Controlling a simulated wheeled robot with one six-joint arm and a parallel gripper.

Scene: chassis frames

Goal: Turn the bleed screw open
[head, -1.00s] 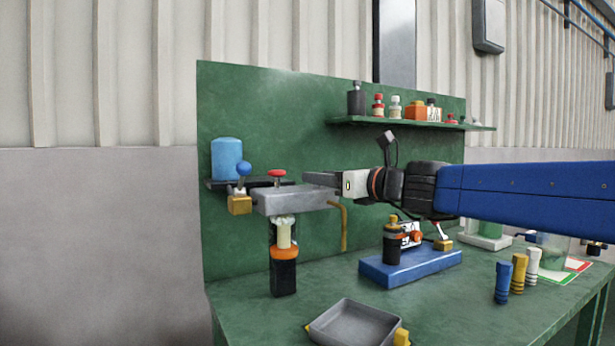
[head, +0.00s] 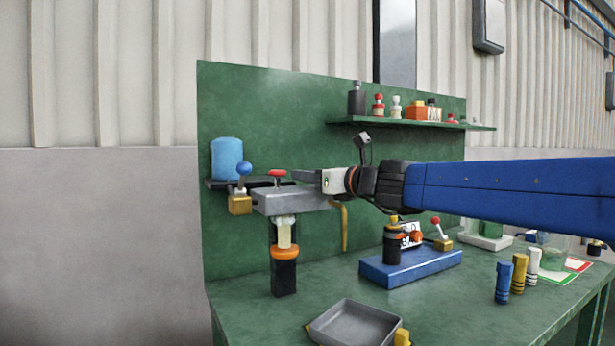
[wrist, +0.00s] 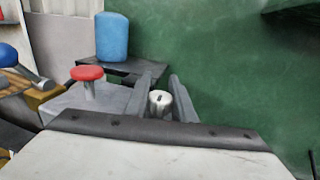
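A small silver screw head (wrist: 159,103) with a dark slot stands at the grey block's edge in the wrist view; I take it for the bleed screw. My gripper (wrist: 161,80) is open, with one dark finger on each side of the screw and a gap between them. I cannot tell whether either finger touches it. In the head view, my gripper (head: 301,175) reaches in from the right over the grey block (head: 288,201), and its fingers hide the screw. A red knob (wrist: 88,74) on a silver post stands on the block to the left; it also shows in the head view (head: 277,173).
A blue cylinder (head: 227,158) sits on a dark bracket behind the block. A blue-ball lever (head: 244,169) is at its left, and a yellow tube (head: 344,228) hangs at its right. A grey tray (head: 355,326) lies below on the bench. The green back panel (head: 300,110) stands close behind.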

